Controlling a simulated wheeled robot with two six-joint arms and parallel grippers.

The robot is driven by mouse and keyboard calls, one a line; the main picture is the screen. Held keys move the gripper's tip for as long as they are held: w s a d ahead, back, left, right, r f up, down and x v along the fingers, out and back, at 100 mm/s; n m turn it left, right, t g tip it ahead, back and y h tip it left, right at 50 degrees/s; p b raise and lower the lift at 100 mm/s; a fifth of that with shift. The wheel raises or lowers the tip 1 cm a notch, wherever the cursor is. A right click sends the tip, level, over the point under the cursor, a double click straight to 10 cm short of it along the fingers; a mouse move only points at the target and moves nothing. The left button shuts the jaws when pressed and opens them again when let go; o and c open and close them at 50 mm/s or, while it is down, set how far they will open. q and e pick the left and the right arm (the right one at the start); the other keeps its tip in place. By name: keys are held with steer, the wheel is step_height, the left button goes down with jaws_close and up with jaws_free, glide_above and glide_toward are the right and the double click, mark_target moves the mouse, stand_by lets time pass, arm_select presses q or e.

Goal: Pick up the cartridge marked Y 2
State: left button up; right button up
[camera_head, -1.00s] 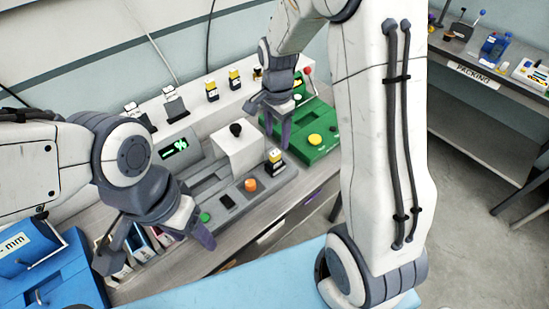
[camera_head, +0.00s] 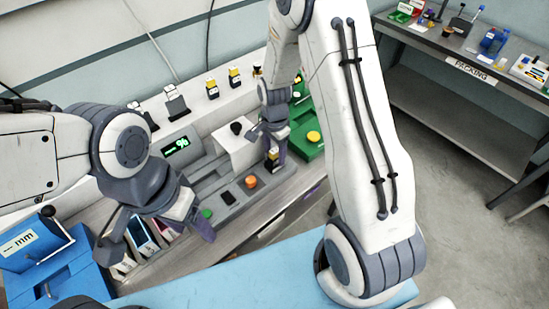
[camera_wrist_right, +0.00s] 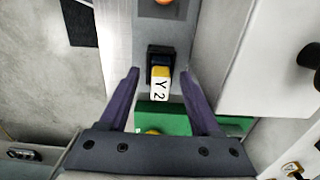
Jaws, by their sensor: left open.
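The cartridge marked Y 2 (camera_wrist_right: 160,80) is black with a yellow band and a white label. It stands in a dark socket at the end of the grey machine (camera_wrist_right: 150,30). In the head view the cartridge (camera_head: 272,158) is partly covered by my right gripper (camera_head: 268,143). In the right wrist view my right gripper (camera_wrist_right: 162,100) is open, with one purple finger on each side of the cartridge and a gap on both sides. My left gripper (camera_head: 158,236) is open and empty, above the left end of the machine.
An orange button (camera_head: 251,181) and a green button (camera_head: 207,213) sit on the machine. A white box with a black knob (camera_head: 236,129) stands close to my right gripper. A green device (camera_head: 308,142) lies beyond. More yellow-banded cartridges (camera_head: 211,88) stand on the white ledge.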

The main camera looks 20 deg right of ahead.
jaws_close()
